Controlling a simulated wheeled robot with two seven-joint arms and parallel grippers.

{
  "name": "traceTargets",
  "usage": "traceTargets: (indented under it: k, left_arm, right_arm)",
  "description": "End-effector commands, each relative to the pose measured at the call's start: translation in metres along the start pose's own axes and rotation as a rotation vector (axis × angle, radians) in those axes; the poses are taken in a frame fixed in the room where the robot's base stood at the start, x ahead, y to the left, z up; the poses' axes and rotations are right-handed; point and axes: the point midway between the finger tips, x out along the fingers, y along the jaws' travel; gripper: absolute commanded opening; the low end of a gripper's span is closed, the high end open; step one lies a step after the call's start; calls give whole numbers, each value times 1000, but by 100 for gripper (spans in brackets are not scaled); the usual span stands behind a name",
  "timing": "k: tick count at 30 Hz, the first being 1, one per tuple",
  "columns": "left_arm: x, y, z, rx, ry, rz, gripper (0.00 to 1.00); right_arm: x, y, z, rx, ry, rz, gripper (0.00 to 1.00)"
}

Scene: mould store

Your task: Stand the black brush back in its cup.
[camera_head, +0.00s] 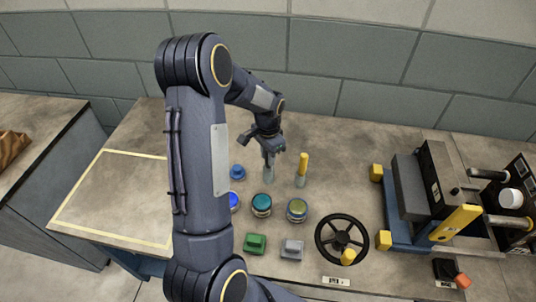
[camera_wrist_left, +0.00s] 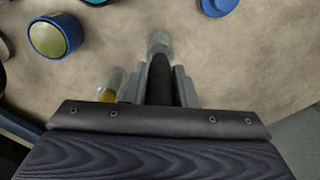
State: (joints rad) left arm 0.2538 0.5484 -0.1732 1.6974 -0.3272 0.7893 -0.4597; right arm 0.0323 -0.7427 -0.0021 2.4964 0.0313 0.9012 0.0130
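My left gripper (camera_head: 268,152) points down over the back middle of the bench. In the left wrist view its fingers (camera_wrist_left: 160,88) are closed on both sides of the black brush (camera_wrist_left: 160,75). A clear cup (camera_wrist_left: 158,42) shows at the brush's far end; in the head view the cup (camera_head: 268,174) stands right below the gripper. I cannot tell how far the brush reaches into it. In the head view the gripper mostly hides the brush. My right gripper is not in view.
A yellow-handled brush (camera_head: 303,163) stands in another clear cup (camera_head: 300,181) just right. Several round jars, such as the teal one (camera_head: 262,205), and a blue knob (camera_head: 238,172) stand nearby. A black handwheel (camera_head: 342,240) and a machine (camera_head: 440,190) are right.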

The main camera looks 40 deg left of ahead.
Motion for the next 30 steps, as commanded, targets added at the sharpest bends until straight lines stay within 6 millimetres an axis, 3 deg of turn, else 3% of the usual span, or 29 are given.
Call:
traceTargets:
  k: [1, 5, 14, 30]
  left_arm:
    - [0, 0, 0, 0, 0, 0, 32]
    - [0, 0, 0, 0, 0, 0, 48]
    - [-2, 0, 0, 0, 0, 0, 48]
    - [-75, 0, -1, 1, 2, -1, 48]
  right_arm:
    - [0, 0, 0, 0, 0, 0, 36]
    - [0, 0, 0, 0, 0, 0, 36]
    - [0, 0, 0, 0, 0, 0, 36]
    - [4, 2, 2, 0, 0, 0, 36]
